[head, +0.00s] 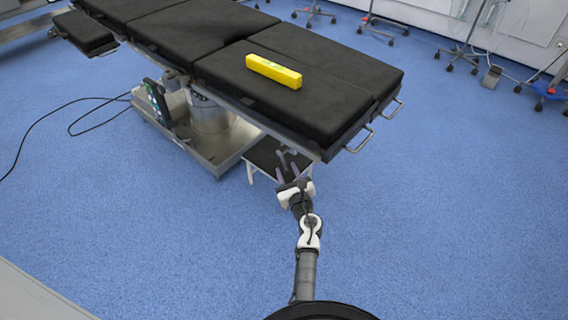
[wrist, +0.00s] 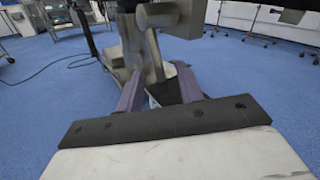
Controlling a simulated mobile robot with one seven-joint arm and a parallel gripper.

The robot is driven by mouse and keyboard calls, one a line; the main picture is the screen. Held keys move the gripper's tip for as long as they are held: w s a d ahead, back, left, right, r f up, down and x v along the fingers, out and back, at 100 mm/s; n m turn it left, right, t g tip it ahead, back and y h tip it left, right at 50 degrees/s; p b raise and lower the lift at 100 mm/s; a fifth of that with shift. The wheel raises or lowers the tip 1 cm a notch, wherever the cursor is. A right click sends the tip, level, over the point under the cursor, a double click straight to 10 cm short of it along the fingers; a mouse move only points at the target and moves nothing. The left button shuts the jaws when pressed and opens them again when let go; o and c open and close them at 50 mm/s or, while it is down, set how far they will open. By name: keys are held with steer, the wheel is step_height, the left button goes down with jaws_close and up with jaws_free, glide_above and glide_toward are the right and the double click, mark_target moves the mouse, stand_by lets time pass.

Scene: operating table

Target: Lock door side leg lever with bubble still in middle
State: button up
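The operating table (head: 330,65) has black pads and stands on a metal base. A yellow spirit level (head: 273,71) lies on its pad; its bubble is too small to make out. My gripper (head: 288,168) is low beside the near end of the table, just under its edge. In the wrist view my gripper (wrist: 160,84) has its two purple-grey fingers spread apart with nothing clearly held. A grey metal bar with a knob-like end (wrist: 158,16) shows ahead, above and between the fingers; I cannot tell whether it is the leg lever or whether the fingers touch it.
A small black-topped step (head: 262,157) stands under the table end by my gripper. Metal side rails (head: 360,141) stick out from the table end. A black cable (head: 50,118) lies on the floor at left. Blue floor (head: 450,200) is free at right.

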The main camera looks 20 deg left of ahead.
mark_target(286, 169)
steer(key=shift+x, duration=1.9)
steer(key=shift+c, duration=0.5)
jaws_close()
